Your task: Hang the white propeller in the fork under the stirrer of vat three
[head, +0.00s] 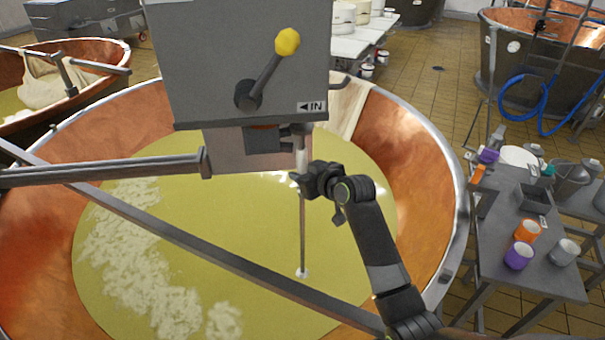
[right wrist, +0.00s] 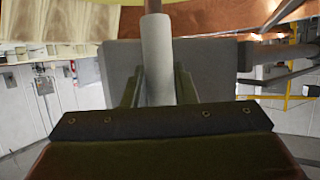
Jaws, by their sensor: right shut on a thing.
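The stirrer of the large copper vat is a grey box (head: 240,60) with a yellow-knobbed lever and an "IN" label. A small grey fitting (head: 300,128) sits under its right side; I cannot make out the fork's prongs. The white propeller has a white upper sleeve (head: 302,152), and a thin rod runs down to a small white end at the yellow liquid. My right gripper (head: 302,181) is shut on the sleeve, which also shows between the fingers in the right wrist view (right wrist: 157,60). It hangs upright below the fitting; I cannot tell whether they touch. My left gripper is out of view.
The copper vat (head: 420,175) holds yellow liquid with pale curd. A grey bar (head: 110,172) and a long diagonal bar (head: 200,238) cross it. A grey side table (head: 530,275) with several cups and tins stands at right. Another vat (head: 100,52) is at left.

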